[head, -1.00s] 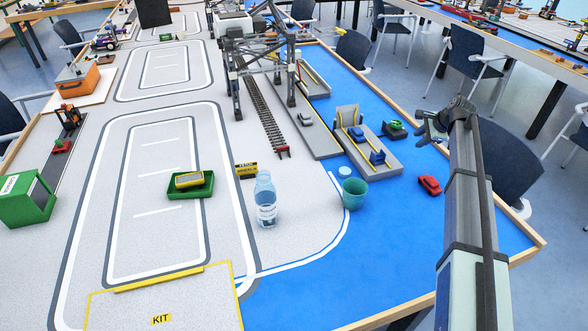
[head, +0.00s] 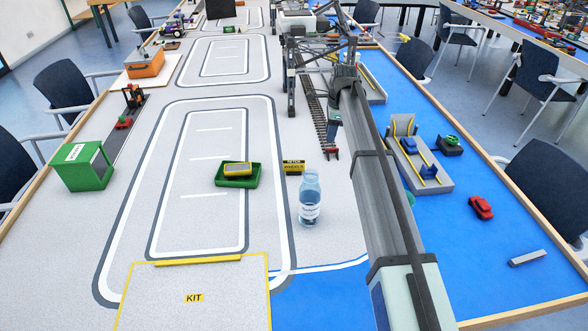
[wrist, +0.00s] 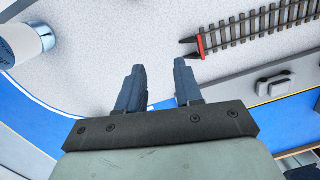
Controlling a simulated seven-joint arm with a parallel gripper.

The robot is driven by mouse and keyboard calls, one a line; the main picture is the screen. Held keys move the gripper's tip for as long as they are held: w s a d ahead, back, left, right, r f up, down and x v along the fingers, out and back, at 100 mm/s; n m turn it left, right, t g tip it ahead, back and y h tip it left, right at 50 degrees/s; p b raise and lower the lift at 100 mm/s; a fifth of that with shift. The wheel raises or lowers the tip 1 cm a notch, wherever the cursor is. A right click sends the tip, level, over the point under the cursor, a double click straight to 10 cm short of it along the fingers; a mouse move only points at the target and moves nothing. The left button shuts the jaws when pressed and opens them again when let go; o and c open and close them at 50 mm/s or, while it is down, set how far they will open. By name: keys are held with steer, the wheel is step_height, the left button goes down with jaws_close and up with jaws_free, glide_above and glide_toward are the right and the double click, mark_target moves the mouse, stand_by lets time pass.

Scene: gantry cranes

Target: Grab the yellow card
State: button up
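A yellow-edged block with a pale top (head: 237,168) lies in a green tray (head: 223,183) on the grey mat, left of centre in the head view. Beside it on the right stands a small yellow and black sign (head: 293,166). I cannot tell for sure which one is the yellow card. My gripper is out over the table, near the track and crane, well to the right of the tray. In the wrist view my gripper (wrist: 158,65) has its two fingers apart with nothing between them. Neither yellow thing shows in the wrist view.
The gantry crane (head: 291,80) stands behind. The mat left of the tray is clear.

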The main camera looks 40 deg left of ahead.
steer(key=s+a+h, duration=0.1)
steer(key=s+a, duration=0.7)
glide_above(294, 171)
steer(key=shift+n, duration=0.3)
steer(key=f, duration=0.8)
steer(key=shift+w, duration=0.4)
steer(key=shift+s+a+f, duration=0.1)
steer(key=shift+s+f, duration=0.1)
steer(key=shift+f, duration=1.15)
steer(key=shift+s+f, duration=0.15)
steer(key=shift+f, duration=1.15)
steer(key=shift+c, duration=0.5)
jaws_close()
